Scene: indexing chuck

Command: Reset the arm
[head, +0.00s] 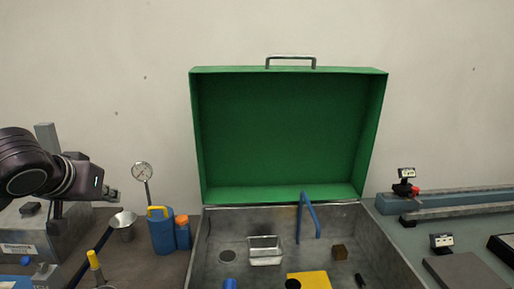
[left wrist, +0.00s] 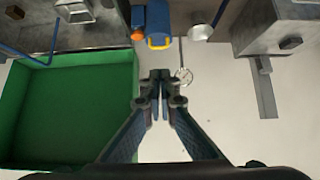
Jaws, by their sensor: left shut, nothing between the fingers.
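My left gripper (head: 112,196) is at the left of the head view, raised above the bench and pointing right. It is left of the dial gauge (head: 142,172). In the left wrist view my left gripper (left wrist: 155,78) has its fingers together, with nothing between them. That view appears upside down, with the dial gauge (left wrist: 184,76) just right of the fingertips. My right gripper is in neither view.
A green lid (head: 290,130) stands open behind a grey basin (head: 225,225) holding a metal tray (head: 265,252) and a yellow block (head: 309,281). A blue container (head: 161,234) and a metal funnel (head: 124,222) stand below my left gripper. A grey machine (head: 30,240) is at far left.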

